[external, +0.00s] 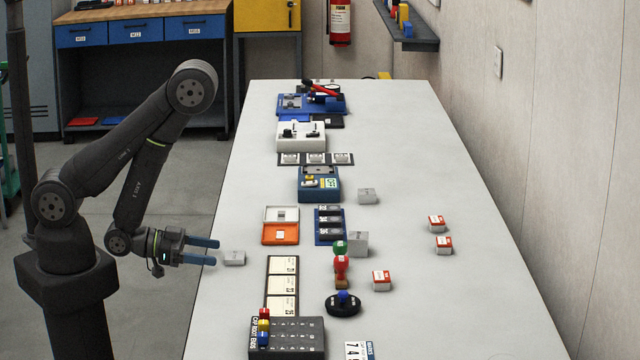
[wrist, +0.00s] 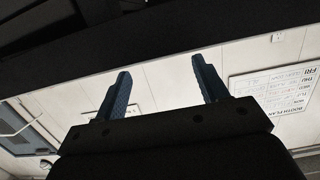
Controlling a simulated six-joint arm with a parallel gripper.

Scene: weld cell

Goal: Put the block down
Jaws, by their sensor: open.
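My gripper (external: 205,251) is at the left edge of the table in the external view, with its blue fingers apart and nothing between them. A small light grey block (external: 234,258) lies on the table just right of the fingertips, apart from them as far as I can tell. Another grey block (external: 358,244) stands near the table's middle, and a third (external: 367,196) lies farther back. In the wrist view my open fingers (wrist: 160,88) frame only the wall; no block shows there. Which block the task means cannot be told from the pictures.
On the table (external: 430,310) are an orange and white tray (external: 281,238), a row of white cards (external: 283,286), a black rack (external: 287,339), a red stamp (external: 341,268) and several red-and-white boxes (external: 382,281). The table's right side is mostly clear.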

